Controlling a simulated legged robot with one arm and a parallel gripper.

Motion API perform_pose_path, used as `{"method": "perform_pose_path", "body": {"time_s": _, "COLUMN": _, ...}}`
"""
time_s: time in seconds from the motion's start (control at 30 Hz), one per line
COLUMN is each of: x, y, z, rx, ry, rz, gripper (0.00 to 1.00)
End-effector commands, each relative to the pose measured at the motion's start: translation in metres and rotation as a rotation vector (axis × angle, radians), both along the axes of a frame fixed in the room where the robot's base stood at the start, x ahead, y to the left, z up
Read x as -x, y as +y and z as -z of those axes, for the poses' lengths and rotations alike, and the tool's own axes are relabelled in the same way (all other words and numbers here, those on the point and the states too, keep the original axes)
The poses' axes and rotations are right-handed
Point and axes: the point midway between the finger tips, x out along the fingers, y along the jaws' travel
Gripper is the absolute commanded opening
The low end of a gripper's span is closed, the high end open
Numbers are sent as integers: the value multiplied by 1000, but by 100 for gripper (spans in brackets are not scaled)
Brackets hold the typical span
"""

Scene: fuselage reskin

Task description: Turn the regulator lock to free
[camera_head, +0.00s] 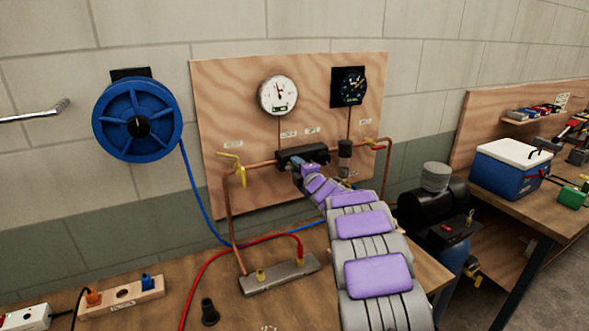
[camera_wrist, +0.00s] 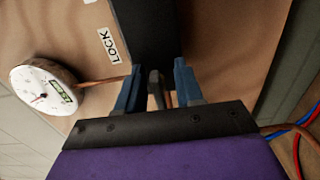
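The regulator is a dark block (camera_head: 293,157) on the copper pipe of the plywood panel; it also fills the top middle of the wrist view (camera_wrist: 144,30). Two small labels sit above it in the head view; the wrist view shows one reading LOCK (camera_wrist: 108,45). My gripper (camera_head: 300,170) is at the regulator's front. In the wrist view its two blue fingers (camera_wrist: 157,82) stand apart on either side of a small grey lever (camera_wrist: 155,84), with gaps showing at both sides. The lever's far end and its exact setting are hard to tell.
A white gauge (camera_head: 278,95) and a black gauge (camera_head: 350,87) are above the regulator. Yellow valve handles (camera_head: 240,172) sit on the piping. A blue hose reel (camera_head: 137,119) hangs at left. A metal manifold (camera_head: 279,277) with a red hose lies on the bench below.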

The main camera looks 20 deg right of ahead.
Motion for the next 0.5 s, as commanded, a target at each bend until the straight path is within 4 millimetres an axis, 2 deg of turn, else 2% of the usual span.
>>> {"method": "perform_pose_path", "body": {"time_s": 0.07, "x": 0, "y": 6, "z": -1, "rx": 4, "ry": 0, "rz": -2, "gripper": 33}}
{"method": "perform_pose_path", "body": {"time_s": 0.27, "x": -1, "y": 17, "z": -3, "rx": 14, "ry": 1, "rz": -3, "gripper": 14}}
{"method": "perform_pose_path", "body": {"time_s": 0.4, "x": -1, "y": 17, "z": -2, "rx": 13, "ry": 2, "rz": -5, "gripper": 1}}
{"method": "perform_pose_path", "body": {"time_s": 0.5, "x": -1, "y": 13, "z": -1, "rx": 11, "ry": 2, "rz": -7, "gripper": 0}}
